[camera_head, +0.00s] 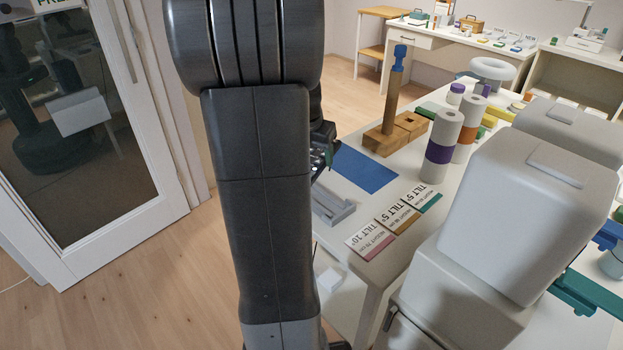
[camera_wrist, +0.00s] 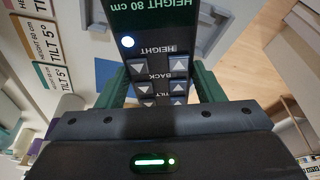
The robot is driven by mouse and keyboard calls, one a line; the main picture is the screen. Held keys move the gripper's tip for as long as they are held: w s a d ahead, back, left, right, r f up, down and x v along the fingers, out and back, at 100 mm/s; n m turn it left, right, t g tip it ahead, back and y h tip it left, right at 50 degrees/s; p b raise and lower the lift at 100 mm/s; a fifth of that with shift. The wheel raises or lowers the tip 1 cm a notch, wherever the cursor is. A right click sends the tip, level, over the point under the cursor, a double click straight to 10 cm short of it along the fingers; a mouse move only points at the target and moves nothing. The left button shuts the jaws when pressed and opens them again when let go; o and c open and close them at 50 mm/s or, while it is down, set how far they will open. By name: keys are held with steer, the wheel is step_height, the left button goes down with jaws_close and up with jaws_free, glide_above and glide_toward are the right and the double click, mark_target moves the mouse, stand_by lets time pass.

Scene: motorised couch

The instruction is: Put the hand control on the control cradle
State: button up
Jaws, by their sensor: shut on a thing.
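The hand control (camera_wrist: 165,45) is a dark panel with a lit "HEIGHT 80 cm" display and arrow buttons for height, back and tilt. My gripper (camera_wrist: 162,82) has green fingers on both sides of it and is shut on it. In the head view the hand control (camera_head: 321,150) shows only partly, beside my arm, which hides most of my gripper. A grey tray-like piece (camera_head: 333,208), which looks like the control cradle, lies at the table's near left edge, below the hand control in the picture. Part of a grey piece (camera_wrist: 205,28) also shows behind the hand control in the wrist view.
A blue mat (camera_head: 364,168) and several tilt cards (camera_head: 396,216) lie on the white table. A wooden post on a block (camera_head: 392,100), banded rolls (camera_head: 441,148) and large pale padded blocks (camera_head: 530,215) stand to the right. Open floor and a glass door (camera_head: 85,110) are left.

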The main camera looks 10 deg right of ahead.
step_height(320, 180, down, 9)
steer(key=shift+s+f, duration=0.1)
stand_by(0.3)
steer(key=shift+f+b, duration=0.2)
steer(key=shift+b, duration=0.15)
steer(key=o, duration=1.1)
steer(key=v, duration=1.2)
steer(key=shift+r+p, duration=0.2)
steer(key=shift+p, duration=0.1)
